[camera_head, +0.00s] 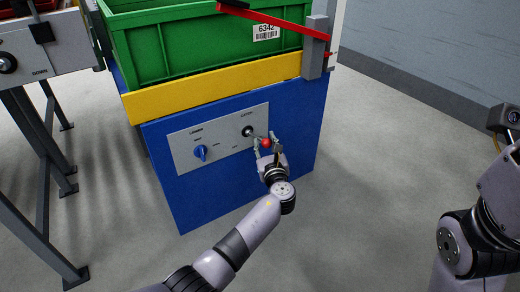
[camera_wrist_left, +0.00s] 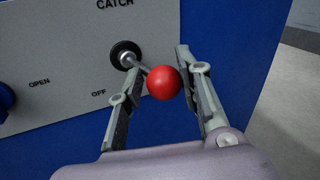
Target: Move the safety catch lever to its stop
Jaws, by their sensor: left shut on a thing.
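The safety catch lever is a thin metal rod with a red ball knob (camera_head: 266,143), on a grey panel (camera_head: 218,140) on the front of a blue cabinet. In the left wrist view its rod comes out of a round black collar (camera_wrist_left: 125,55) under the word CATCH, and the red ball (camera_wrist_left: 164,82) lies to the right of and below the collar. My left gripper (camera_head: 267,146) is shut on the lever at the ball, with a finger on each side. It also shows in the left wrist view (camera_wrist_left: 160,98).
A blue rotary knob (camera_head: 201,152) sits left of the lever on the panel. A green crate (camera_head: 190,50) stands above the cabinet's yellow band (camera_head: 215,88), with a red bar (camera_head: 275,20) over it. Grey floor is clear to the right.

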